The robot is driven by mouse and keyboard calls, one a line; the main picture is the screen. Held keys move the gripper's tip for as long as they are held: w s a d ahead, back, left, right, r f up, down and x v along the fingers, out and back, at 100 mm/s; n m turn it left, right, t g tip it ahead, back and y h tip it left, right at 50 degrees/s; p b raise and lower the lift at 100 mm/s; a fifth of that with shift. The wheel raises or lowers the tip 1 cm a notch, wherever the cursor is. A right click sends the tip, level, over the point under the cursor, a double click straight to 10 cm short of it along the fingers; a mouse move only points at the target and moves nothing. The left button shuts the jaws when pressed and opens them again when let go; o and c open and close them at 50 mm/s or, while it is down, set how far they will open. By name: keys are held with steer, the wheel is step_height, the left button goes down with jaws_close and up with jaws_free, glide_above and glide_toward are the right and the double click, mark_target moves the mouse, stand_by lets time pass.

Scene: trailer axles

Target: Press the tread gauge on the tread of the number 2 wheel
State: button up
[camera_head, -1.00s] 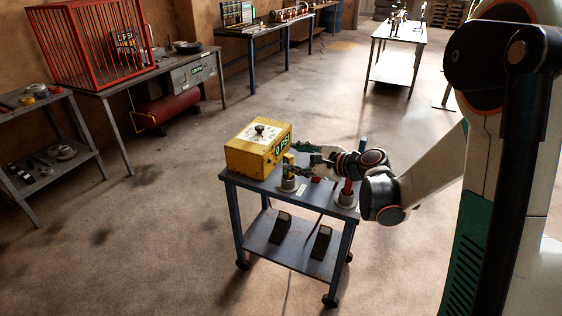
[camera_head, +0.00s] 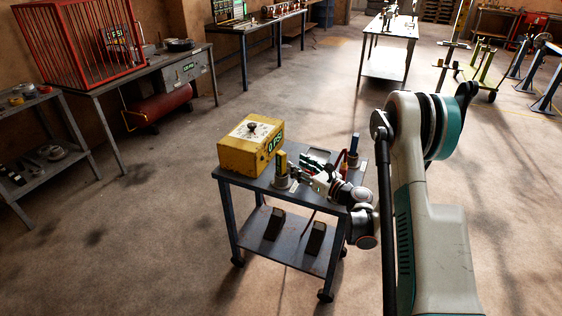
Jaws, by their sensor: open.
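A small upright yellow tool (camera_head: 281,161), which may be the tread gauge, stands in a grey cup (camera_head: 283,182) on the cart. It is too small to identify for sure. My gripper (camera_head: 304,167) is open and empty just right of it, low over the cart top, its fingers pointing left toward it. I cannot tell whether a finger touches the tool. No number 2 wheel can be made out.
A yellow box (camera_head: 243,153) with a dial sits on the cart (camera_head: 222,176). Two dark blocks (camera_head: 274,224) lie on its lower shelf. Benches line the left wall, with a red cage (camera_head: 70,45). Blue stands (camera_head: 548,90) are at far right. The floor around the cart is clear.

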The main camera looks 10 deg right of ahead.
mark_target(284, 156)
steer(key=x, duration=0.4)
steer(key=shift+f+b, duration=0.15)
steer(key=shift+b, duration=0.2)
steer(key=shift+b+x, duration=1.25)
steer(key=shift+x, duration=1.65)
steer(key=shift+c, duration=0.2)
jaws_close()
